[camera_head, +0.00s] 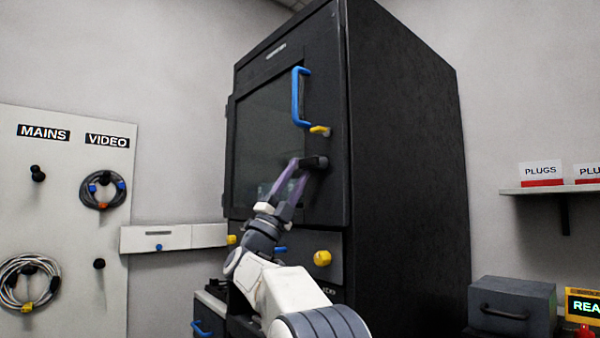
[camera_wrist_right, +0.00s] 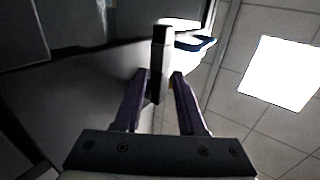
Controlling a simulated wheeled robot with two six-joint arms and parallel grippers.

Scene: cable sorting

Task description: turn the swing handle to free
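The swing handle (camera_head: 315,162) is a short dark lever on the right edge of the black cabinet's glazed door (camera_head: 262,140), below a small yellow piece (camera_head: 320,130). My right gripper (camera_head: 298,168) is at the handle, its purple fingers reaching up to it. In the right wrist view the dark handle (camera_wrist_right: 160,62) stands between the two fingertips (camera_wrist_right: 160,76), with one finger on each side. The gaps at the tips are very small, and I cannot tell whether the fingers press on it. My left gripper is not in view.
A blue pull handle (camera_head: 298,97) is fixed to the door above the swing handle. A yellow knob (camera_head: 322,258) sits on the panel below. A pegboard (camera_head: 70,180) with coiled cables stands at left. A grey box (camera_head: 512,305) and a shelf (camera_head: 550,190) are at right.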

